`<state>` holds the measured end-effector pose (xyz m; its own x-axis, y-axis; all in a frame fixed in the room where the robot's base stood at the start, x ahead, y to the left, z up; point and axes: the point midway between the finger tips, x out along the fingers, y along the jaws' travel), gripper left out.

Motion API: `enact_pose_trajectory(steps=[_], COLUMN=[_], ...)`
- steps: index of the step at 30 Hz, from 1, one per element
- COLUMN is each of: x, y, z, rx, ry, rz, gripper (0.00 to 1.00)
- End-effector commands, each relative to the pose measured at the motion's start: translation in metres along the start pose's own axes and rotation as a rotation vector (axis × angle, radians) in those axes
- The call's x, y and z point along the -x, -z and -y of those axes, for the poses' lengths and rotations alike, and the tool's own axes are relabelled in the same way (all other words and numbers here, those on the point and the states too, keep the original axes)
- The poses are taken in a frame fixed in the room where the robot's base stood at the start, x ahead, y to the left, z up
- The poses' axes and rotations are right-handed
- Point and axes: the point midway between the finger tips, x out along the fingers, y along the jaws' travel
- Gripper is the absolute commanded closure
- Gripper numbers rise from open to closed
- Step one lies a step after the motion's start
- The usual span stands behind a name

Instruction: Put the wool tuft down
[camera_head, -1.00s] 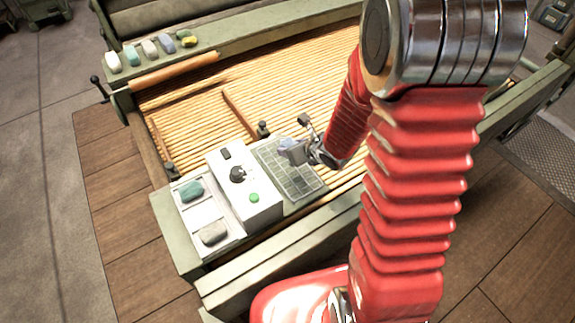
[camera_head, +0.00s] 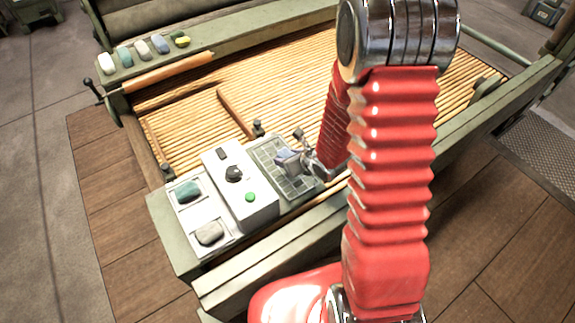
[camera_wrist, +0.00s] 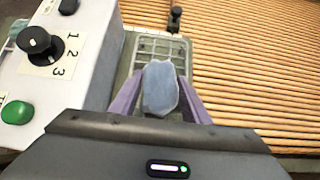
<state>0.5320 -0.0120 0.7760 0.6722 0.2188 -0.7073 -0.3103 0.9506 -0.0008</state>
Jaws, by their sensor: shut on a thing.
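The wool tuft (camera_wrist: 160,88) is a blue-grey lump between the two purple fingers of my gripper (camera_wrist: 160,92) in the wrist view. My gripper is shut on it. In the head view my gripper (camera_head: 290,160) holds the tuft over a grey gridded tray (camera_head: 268,150), which also shows in the wrist view (camera_wrist: 150,48). The tuft hides part of the grid, and I cannot tell whether it touches the tray.
Left of the grid stands a white control box (camera_head: 240,205) with a black dial (camera_head: 233,174) and green button (camera_head: 250,197). Beside it, teal (camera_head: 188,191) and grey (camera_head: 209,233) tufts lie in white pads. Several tufts line the back rail. Wooden slats (camera_head: 200,115) spread behind.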

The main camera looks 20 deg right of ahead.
Motion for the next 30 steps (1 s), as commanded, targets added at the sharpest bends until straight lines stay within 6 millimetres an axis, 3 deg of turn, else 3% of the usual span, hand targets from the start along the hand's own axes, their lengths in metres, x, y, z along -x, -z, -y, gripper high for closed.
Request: enact_pose_trajectory(steps=[7, 18, 30], x=[-0.005, -0.028, -0.03], y=[0.005, 0.029, 0.031], z=[0.0, 0.001, 0.001], rx=[-0.003, -0.003, -0.002], ry=[0.0, 0.001, 0.002], rz=[-0.001, -0.001, -0.001], gripper=[0.82, 0.82, 0.82])
